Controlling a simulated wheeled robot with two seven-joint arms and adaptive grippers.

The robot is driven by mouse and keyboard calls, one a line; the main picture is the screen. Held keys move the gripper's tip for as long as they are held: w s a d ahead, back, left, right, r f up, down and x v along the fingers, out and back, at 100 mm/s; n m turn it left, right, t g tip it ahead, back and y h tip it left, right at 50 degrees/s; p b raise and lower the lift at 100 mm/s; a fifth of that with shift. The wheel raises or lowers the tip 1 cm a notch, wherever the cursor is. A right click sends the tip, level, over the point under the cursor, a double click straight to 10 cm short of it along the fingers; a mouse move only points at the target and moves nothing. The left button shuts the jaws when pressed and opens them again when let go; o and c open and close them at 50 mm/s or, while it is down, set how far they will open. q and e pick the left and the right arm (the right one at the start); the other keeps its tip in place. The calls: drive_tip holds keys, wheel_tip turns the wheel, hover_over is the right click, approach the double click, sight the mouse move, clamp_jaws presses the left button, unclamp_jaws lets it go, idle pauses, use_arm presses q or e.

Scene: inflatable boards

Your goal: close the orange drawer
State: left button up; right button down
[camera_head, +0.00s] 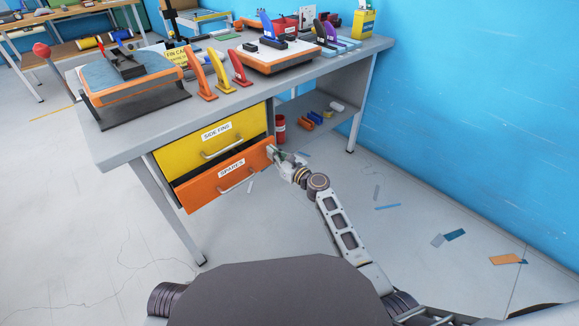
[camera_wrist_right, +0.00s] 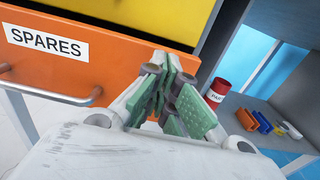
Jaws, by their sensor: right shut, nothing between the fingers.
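The orange drawer (camera_head: 225,178), labelled SPARES, sits under the yellow SIDE FINS drawer (camera_head: 210,143) in the grey workbench. Its front stands out a little from the yellow front, and a dark gap shows above it. In the right wrist view the orange front (camera_wrist_right: 110,70) fills the upper left, with its metal handle (camera_wrist_right: 50,92). My right gripper (camera_head: 272,152) is at the right end of the orange front. In the wrist view its green-padded fingers (camera_wrist_right: 172,75) are shut and empty, at or very near the front's right edge. My left gripper is not in view.
The benchtop (camera_head: 225,105) holds orange and red fins, board blocks and tools. A lower shelf (camera_head: 325,122) right of the drawers holds a red can (camera_head: 280,127) and small coloured items. Scraps lie on the floor along the blue wall (camera_head: 480,100).

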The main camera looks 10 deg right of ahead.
drive_tip(key=v, duration=0.9)
drive_tip(key=shift+s, duration=0.1)
idle(0.4)
